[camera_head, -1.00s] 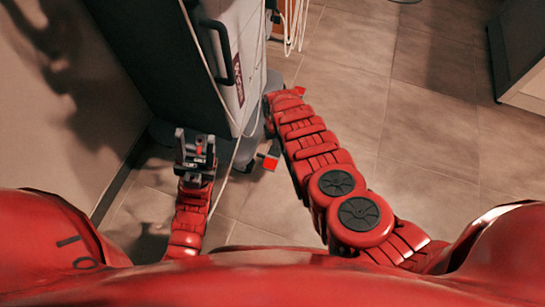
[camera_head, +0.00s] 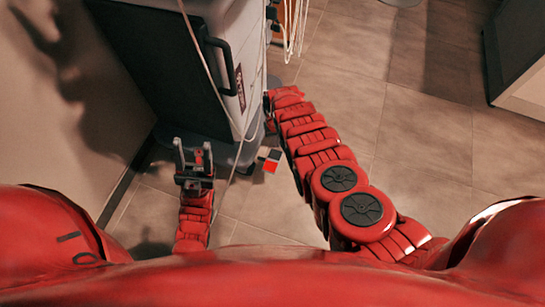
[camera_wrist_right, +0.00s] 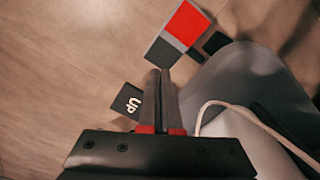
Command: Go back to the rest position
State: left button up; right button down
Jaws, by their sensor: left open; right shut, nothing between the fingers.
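My left gripper (camera_head: 193,146) is open and empty, pointing up in the head view, in front of the lower part of a tall grey and black cart. My right arm (camera_head: 312,150) reaches up the middle of the head view, and its gripper is not visible there. In the right wrist view my right gripper (camera_wrist_right: 159,74) is shut with nothing between its fingers, above the floor.
The cart (camera_head: 222,85) has a dark handle and hanging cables. Its grey base (camera_wrist_right: 250,85) and a cable (camera_wrist_right: 235,108) lie right of my right gripper. A red, grey and black marker (camera_wrist_right: 187,22) is close by. Open tiled floor (camera_head: 425,135) lies right.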

notch_tip(320, 180, up, 2)
jog(key=shift+p, duration=0.7)
